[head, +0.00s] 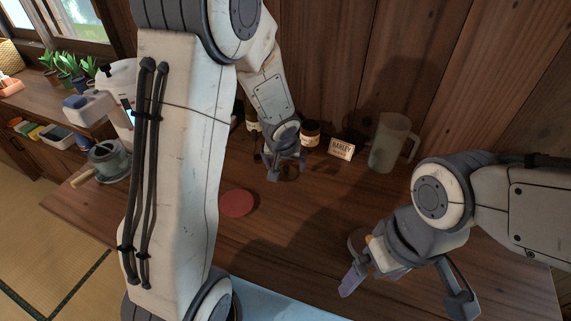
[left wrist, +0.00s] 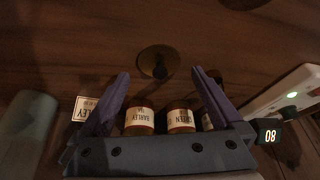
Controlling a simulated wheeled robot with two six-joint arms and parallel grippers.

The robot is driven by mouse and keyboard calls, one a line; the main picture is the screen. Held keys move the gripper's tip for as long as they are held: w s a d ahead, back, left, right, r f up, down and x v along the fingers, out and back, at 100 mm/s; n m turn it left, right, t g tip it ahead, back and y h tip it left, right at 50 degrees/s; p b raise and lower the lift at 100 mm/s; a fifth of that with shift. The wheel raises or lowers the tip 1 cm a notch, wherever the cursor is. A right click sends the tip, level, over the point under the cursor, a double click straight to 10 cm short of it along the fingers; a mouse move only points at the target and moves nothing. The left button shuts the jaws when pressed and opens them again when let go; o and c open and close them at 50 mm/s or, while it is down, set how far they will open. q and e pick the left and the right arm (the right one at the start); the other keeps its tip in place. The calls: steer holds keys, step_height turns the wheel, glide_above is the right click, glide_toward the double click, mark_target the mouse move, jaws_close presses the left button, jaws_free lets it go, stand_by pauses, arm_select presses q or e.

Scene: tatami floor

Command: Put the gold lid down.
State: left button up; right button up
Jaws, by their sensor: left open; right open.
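The gold lid (left wrist: 158,62) is a round, dark gold disc with a knob-like middle. In the left wrist view it appears on the wooden counter just beyond my left gripper's fingertips (left wrist: 159,74), with bare wood around it. In the head view the lid (head: 290,173) is partly hidden by my left gripper (head: 284,168), which points down over it with spread fingers. Nothing is clasped between these fingers. My right gripper (head: 405,287) is open and empty over the counter's front right.
Brown jars labelled barley (left wrist: 139,121) and green (left wrist: 180,120) stand near the left gripper. A barley card (head: 341,149) and a clear pitcher (head: 392,143) stand at the back. A red disc (head: 237,203) lies on the counter (head: 270,235). The middle front is clear.

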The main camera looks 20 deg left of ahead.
mark_target(286, 169)
arm_select(q)
steer(key=p+v, duration=0.3)
steer(key=v, duration=0.6)
arm_select(e)
step_height(286, 169, up, 4)
steer(key=shift+r, duration=0.1)
arm_select(q)
steer(key=shift+s, duration=0.1)
steer(key=b+x, duration=0.6)
steer(key=x, duration=0.6)
steer(key=shift+f, duration=0.35)
steer(key=shift+r+p, duration=0.8)
steer(key=shift+r, duration=0.15)
steer(key=shift+r+p, duration=0.55)
steer(key=shift+r, duration=0.25)
arm_select(e)
steer(key=shift+f, duration=1.8)
arm_select(q)
steer(key=shift+f, duration=0.1)
arm_select(e)
steer(key=shift+f, duration=0.1)
